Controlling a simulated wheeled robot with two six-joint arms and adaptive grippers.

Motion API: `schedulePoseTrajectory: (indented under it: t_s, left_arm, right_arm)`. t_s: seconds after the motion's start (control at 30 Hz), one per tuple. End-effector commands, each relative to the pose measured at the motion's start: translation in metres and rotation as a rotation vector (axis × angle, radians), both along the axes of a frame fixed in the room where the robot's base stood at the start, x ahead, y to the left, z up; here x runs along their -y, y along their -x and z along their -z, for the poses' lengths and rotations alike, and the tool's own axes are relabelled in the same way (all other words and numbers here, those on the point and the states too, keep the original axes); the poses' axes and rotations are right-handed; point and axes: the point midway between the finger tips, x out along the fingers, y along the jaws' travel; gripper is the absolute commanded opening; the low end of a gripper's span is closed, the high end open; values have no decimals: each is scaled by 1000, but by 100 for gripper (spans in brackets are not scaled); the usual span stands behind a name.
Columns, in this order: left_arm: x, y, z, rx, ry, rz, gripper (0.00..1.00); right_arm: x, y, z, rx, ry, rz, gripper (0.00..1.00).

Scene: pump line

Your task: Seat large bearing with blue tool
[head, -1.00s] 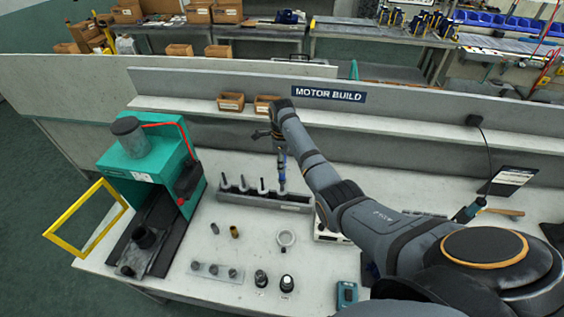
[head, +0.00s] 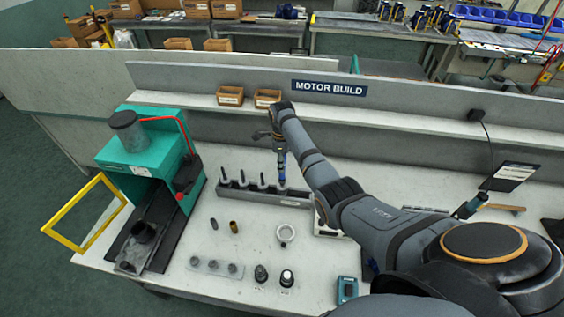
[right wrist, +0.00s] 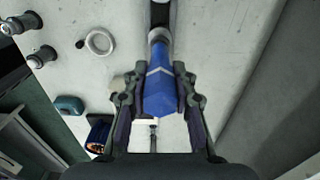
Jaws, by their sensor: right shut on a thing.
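My right gripper (head: 278,142) is shut on the upright blue tool (head: 281,165) over the right end of the grey tool rack (head: 262,192). In the right wrist view the blue handle (right wrist: 159,85) sits between both fingers. The tool's lower end meets the rack's outline in the head view; I cannot tell whether it is still in its slot. A pale ring (head: 285,233), which looks like a bearing, lies flat on the bench in front of the rack. It also shows in the right wrist view (right wrist: 99,41). My left gripper is not in view.
A green press (head: 158,155) with a yellow guard frame (head: 85,212) stands at the left. Several dark posts stand in the rack. Small dark parts, a brass sleeve (head: 233,227) and a teal device (head: 347,290) are on the bench. A low wall runs behind.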

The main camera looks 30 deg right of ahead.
Motion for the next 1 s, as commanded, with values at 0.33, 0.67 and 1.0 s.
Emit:
schedulePoseTrajectory:
  t_s: [0.33,0.67,1.0]
  left_arm:
    - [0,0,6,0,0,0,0]
    - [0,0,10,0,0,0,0]
    - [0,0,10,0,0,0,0]
  right_arm:
    - [0,0,11,0,0,0,1]
    - [0,0,21,0,0,0,1]
    - [0,0,23,0,0,0,1]
